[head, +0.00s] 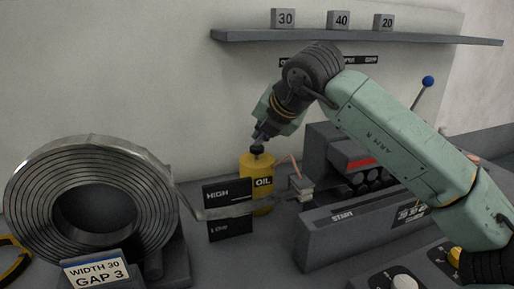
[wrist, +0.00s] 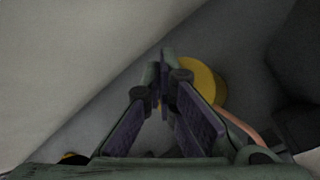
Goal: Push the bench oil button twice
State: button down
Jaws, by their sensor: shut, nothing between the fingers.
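The yellow oil can (head: 262,183) with a black "OIL" label stands on the bench in the head view, behind the metal strip. It has a dark cap or button (head: 257,150) on top. My gripper (head: 262,136) points down just above that top, and I cannot tell whether it touches. In the wrist view my gripper (wrist: 163,75) is shut and empty, its fingertips together. The yellow can (wrist: 207,82) shows partly behind the right finger there. Its top button is not clearly visible in the wrist view.
A large metal coil (head: 95,205) stands at left, its strip running right past the HIGH/LOW plate (head: 230,208). A grey machine (head: 345,225) marked START is right of the can. A shelf (head: 350,36) with numbered blocks is above. The wall is close behind.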

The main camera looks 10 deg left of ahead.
aim_at(261, 147)
jog(key=shift+f+b, duration=0.7)
jog(key=shift+f, duration=0.05)
dwell(0.4)
jog(key=shift+r, duration=0.1)
jog(key=shift+r+p, duration=0.75)
jog(key=shift+r, duration=0.55)
jog(key=shift+r+p, duration=1.4)
jog(key=shift+r, duration=1.1)
